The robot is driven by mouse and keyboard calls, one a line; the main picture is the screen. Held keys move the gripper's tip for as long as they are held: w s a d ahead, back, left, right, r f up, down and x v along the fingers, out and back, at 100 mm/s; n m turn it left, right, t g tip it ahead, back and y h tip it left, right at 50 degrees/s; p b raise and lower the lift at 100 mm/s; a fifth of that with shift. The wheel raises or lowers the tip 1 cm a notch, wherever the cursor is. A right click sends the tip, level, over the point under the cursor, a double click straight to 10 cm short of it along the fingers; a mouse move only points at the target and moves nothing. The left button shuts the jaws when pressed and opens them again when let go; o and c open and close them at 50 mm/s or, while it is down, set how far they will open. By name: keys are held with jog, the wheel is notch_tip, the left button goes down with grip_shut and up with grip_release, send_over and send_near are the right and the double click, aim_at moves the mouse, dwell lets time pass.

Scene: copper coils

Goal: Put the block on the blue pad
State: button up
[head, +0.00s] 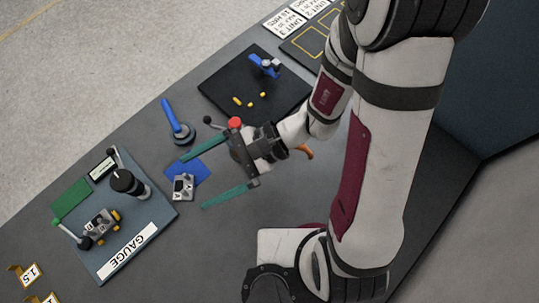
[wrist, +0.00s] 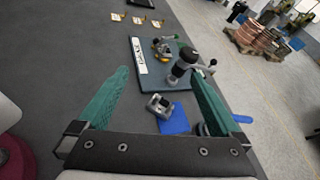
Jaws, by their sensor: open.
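A small grey metal block (head: 183,187) with dark round marks is at the edge of the blue pad (head: 203,172). In the wrist view the block (wrist: 159,105) is at the pad's upper left edge, with most of the pad (wrist: 176,122) bare. I cannot tell whether the block touches the pad or overlaps its edge. My gripper (head: 193,181) is open and empty, its two green fingers wide apart. In the wrist view the block and pad lie between the fingers (wrist: 160,72). I cannot tell the height of the fingers above the table.
The gauge plate (head: 149,215) carries a dark knob, a green patch and another grey block (head: 102,223) with yellow parts. A blue-handled tool (head: 180,130) stands behind the pad. A black mat (head: 235,75) holds small yellow pieces. Numbered yellow stands (head: 24,274) are at the front left.

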jog(key=s+d+r+n+t+h, duration=0.1)
jog(key=d+r+n+t+h, duration=0.1)
jog(key=d+h, duration=0.3)
jog(key=s+d+r+n+t+h, duration=0.1)
jog(key=d+h, duration=0.5)
jog(key=d, duration=0.7)
notch_tip(320, 180, up, 3)
jog(key=shift+n+t, duration=0.8)
jog(key=shift+n, duration=0.3)
